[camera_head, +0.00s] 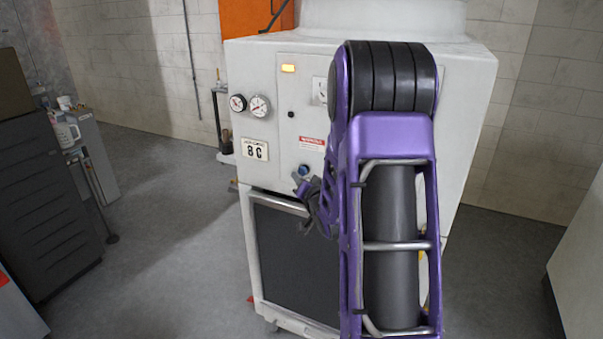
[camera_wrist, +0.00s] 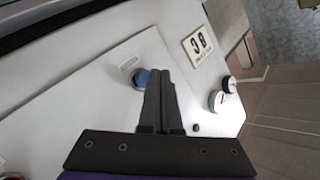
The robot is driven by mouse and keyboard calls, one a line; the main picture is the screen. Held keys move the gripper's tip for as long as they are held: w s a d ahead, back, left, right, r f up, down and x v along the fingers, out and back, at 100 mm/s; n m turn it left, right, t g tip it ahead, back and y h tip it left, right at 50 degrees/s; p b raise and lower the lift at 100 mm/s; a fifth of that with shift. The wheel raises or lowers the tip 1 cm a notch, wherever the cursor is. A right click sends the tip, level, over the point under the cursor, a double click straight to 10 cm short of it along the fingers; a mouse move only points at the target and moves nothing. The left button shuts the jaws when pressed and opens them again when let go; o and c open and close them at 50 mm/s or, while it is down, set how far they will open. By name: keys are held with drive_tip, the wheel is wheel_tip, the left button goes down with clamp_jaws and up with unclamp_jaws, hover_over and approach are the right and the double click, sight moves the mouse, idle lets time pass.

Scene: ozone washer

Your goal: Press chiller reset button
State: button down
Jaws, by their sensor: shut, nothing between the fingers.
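The chiller (camera_head: 272,160) is a large white cabinet in the middle of the head view, with a dark grille low on its front. A blue round button (camera_head: 304,170) sits on its front panel, below a red and white label. In the wrist view the blue button (camera_wrist: 142,78) shows just left of my fingertips, partly hidden by them. My gripper (camera_head: 301,184) is shut and empty, close in front of the panel beside the button. Its closed fingers also show in the wrist view (camera_wrist: 157,75). I cannot tell whether the fingertips touch the button.
Two round gauges (camera_head: 259,106), a lit amber lamp (camera_head: 288,68) and a number plate (camera_head: 255,149) are on the same panel. My arm hides the panel's right part. A dark drawer cabinet (camera_head: 45,190) stands at the left, with clear floor (camera_head: 170,215) between it and the chiller.

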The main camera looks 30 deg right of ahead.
drive_tip(key=shift+w+d, duration=0.1)
idle(0.7)
drive_tip(key=shift+w+d, duration=0.2)
drive_tip(key=shift+d, duration=0.05)
drive_tip(key=shift+w+d+b, duration=0.25)
drive_tip(key=shift+d+b, duration=0.1)
idle(0.8)
drive_tip(key=shift+s+a, duration=0.1)
drive_tip(key=shift+a, duration=0.05)
drive_tip(key=shift+s+a+b, duration=0.35)
drive_tip(key=shift+s+a, duration=0.1)
drive_tip(key=shift+a, duration=0.05)
idle(0.3)
drive_tip(key=s+a, duration=0.1)
drive_tip(key=a, duration=0.1)
drive_tip(key=s+a+b, duration=0.1)
drive_tip(key=s+a, duration=0.1)
idle(0.4)
idle(0.6)
